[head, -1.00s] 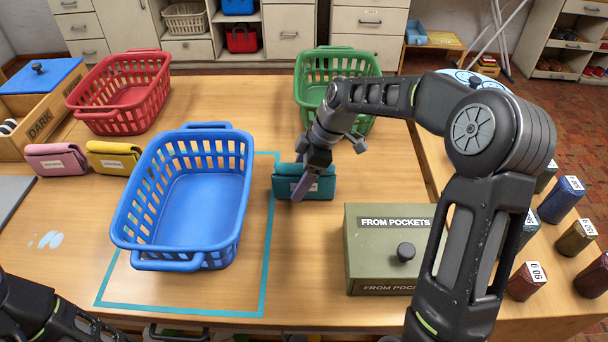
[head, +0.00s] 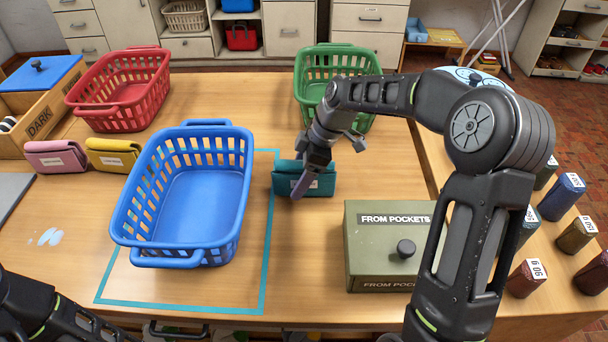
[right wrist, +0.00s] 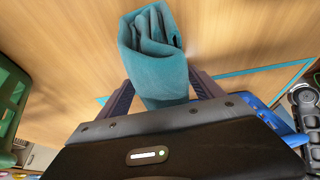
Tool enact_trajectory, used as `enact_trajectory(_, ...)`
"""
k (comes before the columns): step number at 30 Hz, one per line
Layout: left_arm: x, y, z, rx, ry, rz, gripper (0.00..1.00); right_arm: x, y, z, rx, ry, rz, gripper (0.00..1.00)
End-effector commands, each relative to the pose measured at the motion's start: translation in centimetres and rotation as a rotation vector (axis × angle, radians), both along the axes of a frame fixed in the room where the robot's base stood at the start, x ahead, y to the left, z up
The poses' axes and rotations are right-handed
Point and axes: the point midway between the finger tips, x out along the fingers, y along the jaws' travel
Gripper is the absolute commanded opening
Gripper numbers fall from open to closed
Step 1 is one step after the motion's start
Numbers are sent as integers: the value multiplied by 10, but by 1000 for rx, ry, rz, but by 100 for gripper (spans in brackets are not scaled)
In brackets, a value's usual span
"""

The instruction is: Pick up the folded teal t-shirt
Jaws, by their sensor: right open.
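My right gripper (head: 299,190) is over the t-shirt from above. In the right wrist view its fingers (right wrist: 158,95) stand open, one on each side of the teal cloth. I cannot tell whether they touch it. Part of the t-shirt is hidden behind the gripper. My left arm shows at the lower left, but its gripper is not in view.
An empty blue basket (head: 158,248) stands inside a teal tape outline (head: 266,270). A green basket (head: 338,52) is behind the t-shirt and a red basket (head: 112,124) at back left. A green "FROM POCKETS" box (head: 375,255) is in front right. Pink (head: 55,158) and yellow (head: 112,156) bundles lie left.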

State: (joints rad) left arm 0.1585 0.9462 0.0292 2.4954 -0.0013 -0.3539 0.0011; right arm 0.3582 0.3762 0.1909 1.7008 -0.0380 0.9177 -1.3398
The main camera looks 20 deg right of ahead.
Motion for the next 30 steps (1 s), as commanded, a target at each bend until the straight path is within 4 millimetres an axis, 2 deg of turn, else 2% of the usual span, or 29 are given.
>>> enact_trajectory(17, 0, 0, -4, 0, 0, 0, 36, 0, 0, -3, 0, 0, 0, 76)
enact_trajectory(30, 0, 0, -4, 0, 0, 0, 36, 0, 0, -3, 0, 0, 0, 40)
